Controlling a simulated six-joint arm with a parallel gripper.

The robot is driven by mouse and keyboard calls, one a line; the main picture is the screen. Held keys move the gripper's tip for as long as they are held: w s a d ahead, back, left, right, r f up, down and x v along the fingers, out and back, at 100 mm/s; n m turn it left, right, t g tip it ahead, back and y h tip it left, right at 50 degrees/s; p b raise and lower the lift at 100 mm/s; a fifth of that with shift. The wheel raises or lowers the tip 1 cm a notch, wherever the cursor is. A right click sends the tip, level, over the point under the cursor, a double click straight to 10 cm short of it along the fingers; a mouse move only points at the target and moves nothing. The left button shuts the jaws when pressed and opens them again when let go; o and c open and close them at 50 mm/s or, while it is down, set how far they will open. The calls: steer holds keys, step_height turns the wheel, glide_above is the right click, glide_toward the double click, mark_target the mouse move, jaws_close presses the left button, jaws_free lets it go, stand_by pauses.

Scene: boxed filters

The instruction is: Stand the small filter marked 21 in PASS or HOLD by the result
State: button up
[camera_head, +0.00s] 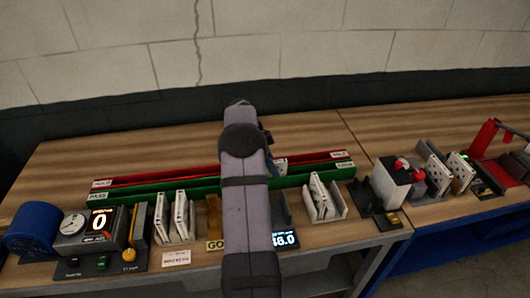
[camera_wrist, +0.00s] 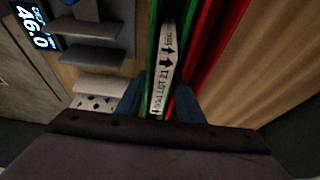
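The white filter marked LOT 21 (camera_wrist: 163,65) stands on edge in the green PASS channel, its printed narrow edge with black arrows facing my wrist camera. My gripper (camera_wrist: 160,105) is over it, one blue finger on each side. Green shows between the filter and the fingers, so the gripper looks open around it. In the head view my arm covers most of this spot; a small white piece of the filter (camera_head: 281,164) shows beside it. The green PASS channel (camera_head: 130,195) runs in front of the red HOLD channel (camera_head: 130,180).
White filters stand in a holder (camera_head: 175,218) at left and another holder (camera_head: 325,203) right of my arm. A lit display (camera_head: 285,239) reads about 46.0, partly hidden. A gauge unit (camera_head: 85,230) shows 0. A blue roll (camera_head: 33,230) is at far left. The back table is clear.

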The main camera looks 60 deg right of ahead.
steer(key=b+v, duration=0.2)
steer(key=v, duration=0.9)
steer(key=shift+w+r+b, duration=0.1)
steer(key=shift+r+b, duration=0.25)
steer(key=shift+b, duration=0.05)
steer(key=shift+a, duration=0.1)
steer(key=shift+w+a, duration=0.15)
steer(key=shift+a, duration=0.05)
steer(key=w+a+f+n+t+y, duration=0.1)
steer(key=w+a+f+n, duration=0.1)
steer(key=a+n, duration=0.85)
steer(key=w+a+f+n+t, duration=0.15)
steer(key=a+n, duration=0.35)
steer(key=a, duration=1.1)
steer(key=s+a+f+n+y, duration=0.1)
steer(key=s+a+f+n, duration=0.2)
steer(key=s+a+n, duration=0.2)
steer(key=s+a+f+n+y, duration=0.1)
steer(key=s+a+f+n, duration=0.2)
steer(key=s+a+n, duration=0.3)
steer(key=s+a, duration=0.3)
steer(key=a, duration=0.4)
steer(key=shift+a+f+t, duration=0.15)
steer(key=shift+f+t, duration=0.2)
steer(key=shift+f, duration=0.05)
steer(key=shift+n, duration=0.25)
